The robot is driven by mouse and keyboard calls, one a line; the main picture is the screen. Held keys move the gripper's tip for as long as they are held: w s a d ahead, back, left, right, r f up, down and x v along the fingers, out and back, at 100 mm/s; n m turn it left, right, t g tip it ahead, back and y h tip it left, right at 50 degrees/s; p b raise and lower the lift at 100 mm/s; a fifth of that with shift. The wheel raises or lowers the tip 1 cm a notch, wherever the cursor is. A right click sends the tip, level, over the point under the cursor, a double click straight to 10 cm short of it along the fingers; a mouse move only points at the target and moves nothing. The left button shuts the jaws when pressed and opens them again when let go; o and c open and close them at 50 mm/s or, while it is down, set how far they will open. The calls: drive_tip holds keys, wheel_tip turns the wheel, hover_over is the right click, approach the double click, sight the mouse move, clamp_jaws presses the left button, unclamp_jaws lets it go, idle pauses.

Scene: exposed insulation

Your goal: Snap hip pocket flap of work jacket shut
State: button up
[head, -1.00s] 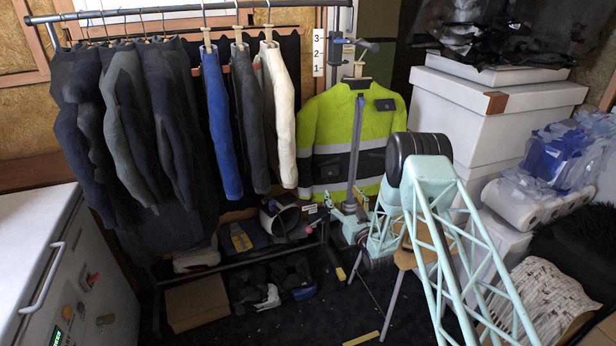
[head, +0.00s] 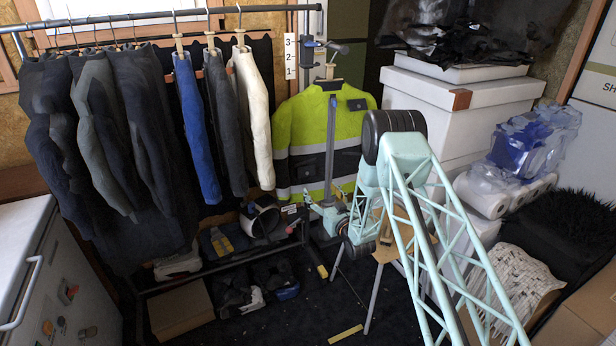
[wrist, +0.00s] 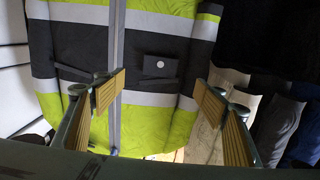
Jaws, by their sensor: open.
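The work jacket (head: 309,130) is yellow-green with dark and silver bands and hangs upright beyond my arm. The wrist view shows its front with a dark band between silver stripes. On that band is a small dark pocket flap (wrist: 160,66) with a round pale snap on it. I cannot tell whether the flap is raised or lying flat. My gripper (wrist: 160,97) is open, its two tan-padded fingers wide apart on either side of the picture, with the flap between them and farther off. Nothing is between the fingers. In the head view my arm partly hides the jacket's lower right.
A clothes rack with dark, blue and cream garments (head: 253,120) stands left of the jacket. A wooden stool (head: 390,245) is close to my arm.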

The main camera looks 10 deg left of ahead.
sight(307, 173)
drive_tip(key=shift+b+x, duration=1.45)
drive_tip(key=shift+x, duration=5.45)
drive_tip(key=shift+c, duration=0.3)
drive_tip(key=c, duration=0.8)
